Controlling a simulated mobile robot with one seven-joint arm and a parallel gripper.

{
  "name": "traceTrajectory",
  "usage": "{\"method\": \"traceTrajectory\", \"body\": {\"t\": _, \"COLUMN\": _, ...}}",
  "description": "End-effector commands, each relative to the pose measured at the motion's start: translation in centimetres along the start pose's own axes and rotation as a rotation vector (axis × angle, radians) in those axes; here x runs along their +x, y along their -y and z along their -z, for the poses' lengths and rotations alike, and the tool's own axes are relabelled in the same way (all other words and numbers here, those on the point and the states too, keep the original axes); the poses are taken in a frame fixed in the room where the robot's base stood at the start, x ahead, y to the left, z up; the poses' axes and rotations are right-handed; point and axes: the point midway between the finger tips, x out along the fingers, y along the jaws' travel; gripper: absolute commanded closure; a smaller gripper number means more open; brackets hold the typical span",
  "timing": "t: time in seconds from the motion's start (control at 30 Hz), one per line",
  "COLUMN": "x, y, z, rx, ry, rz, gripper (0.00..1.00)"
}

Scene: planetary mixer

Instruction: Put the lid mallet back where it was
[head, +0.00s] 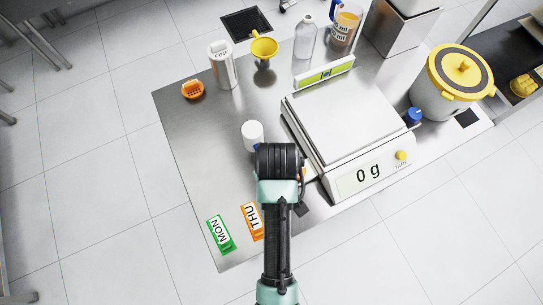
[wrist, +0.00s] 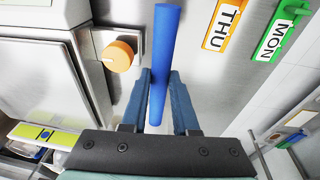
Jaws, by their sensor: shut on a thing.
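My gripper (wrist: 160,76) is shut on a smooth blue rod (wrist: 166,35), seen in the wrist view. It looks like the handle of the lid mallet. The rod runs lengthwise between the two fingers, its far end near the top of the picture. No mallet head can be made out. In the head view my black wrist hides the fingers and the rod. It stands over the metal table (head: 190,130), just left of the scale.
The scale (head: 350,115) reads 0 g. An orange round piece (wrist: 118,55) on a grey plate sits beside it. MON (head: 220,233) and THU (head: 252,220) tags lie near the front edge. A white cylinder (head: 252,135) stands behind my wrist. The table's left part is mostly clear.

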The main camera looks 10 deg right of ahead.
Motion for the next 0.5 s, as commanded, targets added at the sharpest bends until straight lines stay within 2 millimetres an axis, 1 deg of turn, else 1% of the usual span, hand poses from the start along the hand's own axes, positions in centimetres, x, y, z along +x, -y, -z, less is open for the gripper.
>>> {"method": "traceTrajectory", "body": {"t": 0.17, "x": 1.5, "y": 0.1, "z": -0.2, "rx": 0.001, "ry": -0.001, "rz": -0.001, "gripper": 1.0}}
{"method": "traceTrajectory", "body": {"t": 0.33, "x": 4.0, "y": 0.3, "z": -0.6, "rx": 0.002, "ry": -0.001, "rz": -0.001, "gripper": 1.0}}
{"method": "traceTrajectory", "body": {"t": 0.4, "x": 4.6, "y": 0.3, "z": -0.7, "rx": 0.002, "ry": -0.003, "rz": -0.002, "gripper": 1.0}}
{"method": "traceTrajectory", "body": {"t": 0.5, "x": 4.9, "y": 0.3, "z": -0.7, "rx": 0.001, "ry": -0.005, "rz": -0.003, "gripper": 1.0}}
